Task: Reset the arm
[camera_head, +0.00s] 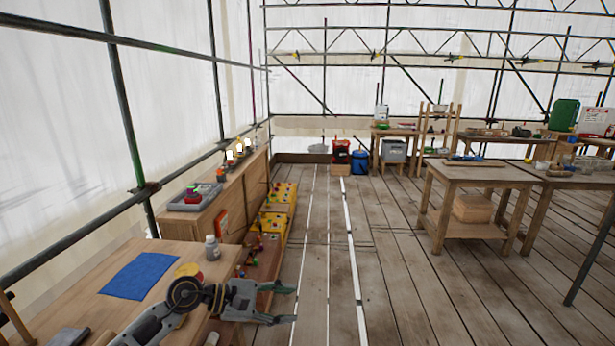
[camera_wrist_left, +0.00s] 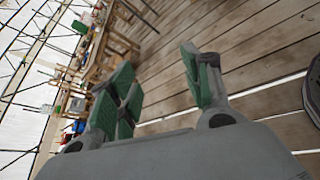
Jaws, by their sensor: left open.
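My left arm comes in from the bottom left in the head view. My left gripper (camera_head: 284,304) is open and empty, held out over the plank floor to the right of the near wooden table. Its green-padded fingers also show in the left wrist view (camera_wrist_left: 165,90), spread apart with only floor and far benches behind them. My right gripper is not in view.
A near wooden table (camera_head: 70,303) holds a blue cloth (camera_head: 140,275) and a white bottle (camera_head: 212,247). Yellow bins (camera_head: 277,212) line the left side beside a long cabinet (camera_head: 205,215). Workbenches (camera_head: 478,176) stand at right. The middle floor (camera_head: 345,255) is clear.

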